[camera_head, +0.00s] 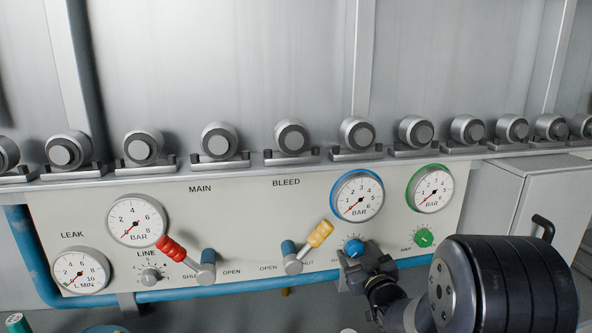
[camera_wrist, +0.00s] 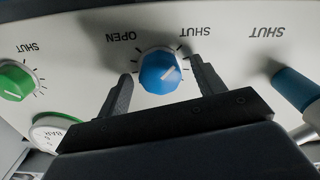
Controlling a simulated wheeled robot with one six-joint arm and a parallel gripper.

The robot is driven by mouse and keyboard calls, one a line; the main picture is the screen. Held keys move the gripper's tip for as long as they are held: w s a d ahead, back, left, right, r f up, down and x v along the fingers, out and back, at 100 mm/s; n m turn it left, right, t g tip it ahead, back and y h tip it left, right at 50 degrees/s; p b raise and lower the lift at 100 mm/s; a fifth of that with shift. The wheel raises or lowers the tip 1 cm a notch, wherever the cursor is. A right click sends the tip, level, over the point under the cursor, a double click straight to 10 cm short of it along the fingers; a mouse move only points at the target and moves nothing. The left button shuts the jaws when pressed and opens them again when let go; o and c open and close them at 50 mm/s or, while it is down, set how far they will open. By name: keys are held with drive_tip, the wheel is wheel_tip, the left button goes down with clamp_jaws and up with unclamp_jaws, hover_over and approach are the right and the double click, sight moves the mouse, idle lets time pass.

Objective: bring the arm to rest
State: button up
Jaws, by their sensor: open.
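My arm comes in from the lower right of the head view, and my gripper (camera_head: 362,262) is up close to the panel at a blue knob (camera_head: 354,247). In the wrist view the picture is upside down, and my gripper (camera_wrist: 161,68) is open. Its two dark fingers stand on either side of the blue knob (camera_wrist: 160,71), with a visible gap on each side. I cannot tell how deep the fingers reach along the knob.
A green knob (camera_head: 423,238) is right of the blue one. A yellow-handled lever (camera_head: 319,234) and a red-handled lever (camera_head: 172,249) stick out to the left. Dial gauges (camera_head: 357,196) line the panel (camera_head: 245,215). A blue pipe (camera_head: 240,288) runs below, and rollers (camera_head: 290,137) above.

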drive_tip(key=shift+r+m+p, duration=0.2)
drive_tip(key=shift+m+p, duration=1.3)
drive_tip(key=shift+p, duration=1.05)
drive_tip(key=s, duration=0.1)
drive_tip(key=s+b, duration=0.1)
drive_tip(key=s, duration=0.1)
drive_tip(key=shift+d+f, duration=0.2)
drive_tip(key=shift+d, duration=0.1)
drive_tip(key=shift+s, duration=0.35)
drive_tip(key=shift+d+r, duration=0.1)
